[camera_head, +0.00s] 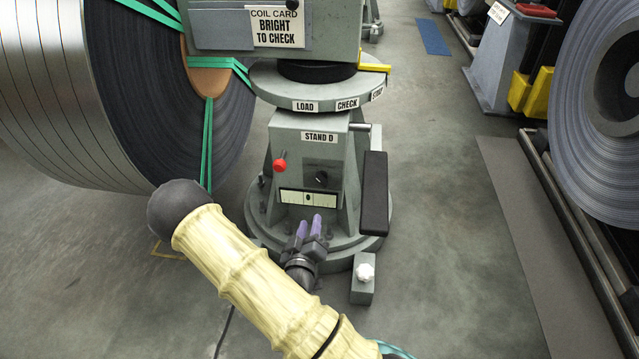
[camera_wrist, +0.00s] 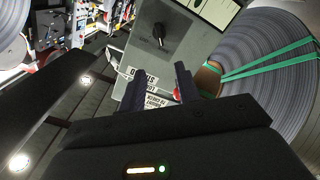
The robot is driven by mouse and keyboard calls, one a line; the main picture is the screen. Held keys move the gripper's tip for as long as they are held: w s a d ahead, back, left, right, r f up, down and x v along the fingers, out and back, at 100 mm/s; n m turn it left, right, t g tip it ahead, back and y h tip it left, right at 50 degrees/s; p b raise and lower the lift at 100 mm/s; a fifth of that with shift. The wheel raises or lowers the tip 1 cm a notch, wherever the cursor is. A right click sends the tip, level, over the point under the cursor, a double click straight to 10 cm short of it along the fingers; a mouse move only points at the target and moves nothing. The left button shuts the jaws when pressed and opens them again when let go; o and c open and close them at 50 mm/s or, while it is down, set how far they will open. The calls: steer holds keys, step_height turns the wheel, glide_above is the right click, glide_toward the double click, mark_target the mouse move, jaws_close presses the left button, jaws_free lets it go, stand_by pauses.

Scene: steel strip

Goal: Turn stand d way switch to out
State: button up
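Stand D (camera_head: 312,150) is a grey pedestal with a "STAND D" label (camera_head: 319,137) on its front. A small black rotary knob (camera_head: 321,178) sits on that face, above a pale marked plate (camera_head: 300,198). The knob also shows in the wrist view (camera_wrist: 160,36), upside down and apart from my fingers. I cannot read which position it points to. My gripper (camera_head: 310,224) is in front of and below the pale plate. Its two purple-tipped fingers are apart with nothing between them; the wrist view also shows them spread (camera_wrist: 160,85).
A red-ball lever (camera_head: 280,164) is left of the knob. A turntable (camera_head: 265,84) with LOAD, CHECK and other labels is above. A black pad (camera_head: 374,193) and a box with a white knob (camera_head: 364,274) are at right. A large steel coil (camera_head: 90,80) stands left.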

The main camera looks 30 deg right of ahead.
mark_target(319, 182)
steer(key=b+x, duration=0.5)
steer(key=x, duration=1.1)
steer(key=shift+d+f, duration=0.1)
steer(key=shift+w+d, duration=0.25)
steer(key=shift+w, duration=0.2)
steer(key=shift+c, duration=0.2)
jaws_close()
